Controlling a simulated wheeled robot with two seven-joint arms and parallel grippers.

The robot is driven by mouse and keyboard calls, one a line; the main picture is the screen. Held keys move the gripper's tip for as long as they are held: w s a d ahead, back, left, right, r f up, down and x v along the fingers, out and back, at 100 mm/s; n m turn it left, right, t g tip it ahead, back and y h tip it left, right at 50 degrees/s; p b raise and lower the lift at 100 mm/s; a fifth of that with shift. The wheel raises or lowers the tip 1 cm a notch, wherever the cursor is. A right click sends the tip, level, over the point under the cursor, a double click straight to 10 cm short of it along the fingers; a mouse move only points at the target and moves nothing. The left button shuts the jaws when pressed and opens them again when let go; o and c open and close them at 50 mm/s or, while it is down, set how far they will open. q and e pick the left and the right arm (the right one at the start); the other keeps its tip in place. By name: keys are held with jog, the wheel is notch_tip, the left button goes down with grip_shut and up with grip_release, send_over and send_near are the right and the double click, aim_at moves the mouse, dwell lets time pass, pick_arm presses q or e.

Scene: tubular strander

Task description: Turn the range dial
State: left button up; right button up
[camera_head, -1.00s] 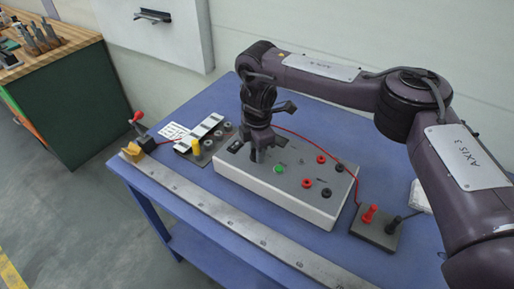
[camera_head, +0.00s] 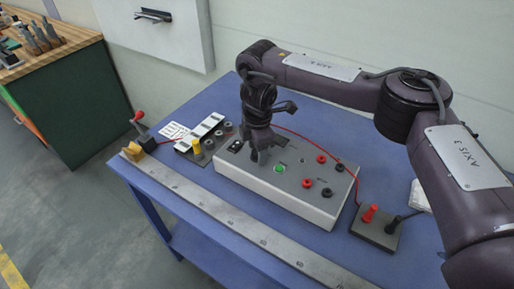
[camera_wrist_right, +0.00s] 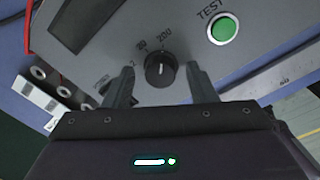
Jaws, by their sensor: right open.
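The range dial (camera_wrist_right: 160,70) is a black round knob with a white pointer line on the grey face of the instrument box (camera_head: 318,217). Printed numbers, among them 200, stand around it. My right gripper (camera_wrist_right: 162,88) is open, with one finger on each side of the dial and a gap between each finger and the knob. In the head view my right gripper (camera_head: 259,154) points down over the left part of the box and hides the dial. My left gripper is not in view.
A green TEST button (camera_wrist_right: 223,29) is close beside the dial; red and black sockets (camera_head: 307,183) lie farther right. A dark display (camera_wrist_right: 85,22) is on the box. A steel ruler bar (camera_head: 225,222) runs along the front. A red lead goes to a terminal block (camera_head: 375,232).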

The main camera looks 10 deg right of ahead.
notch_tip(320, 180, up, 8)
jog(key=shift+s+f, duration=0.1)
jog(key=shift+s, duration=0.05)
dwell(0.3)
dwell(0.3)
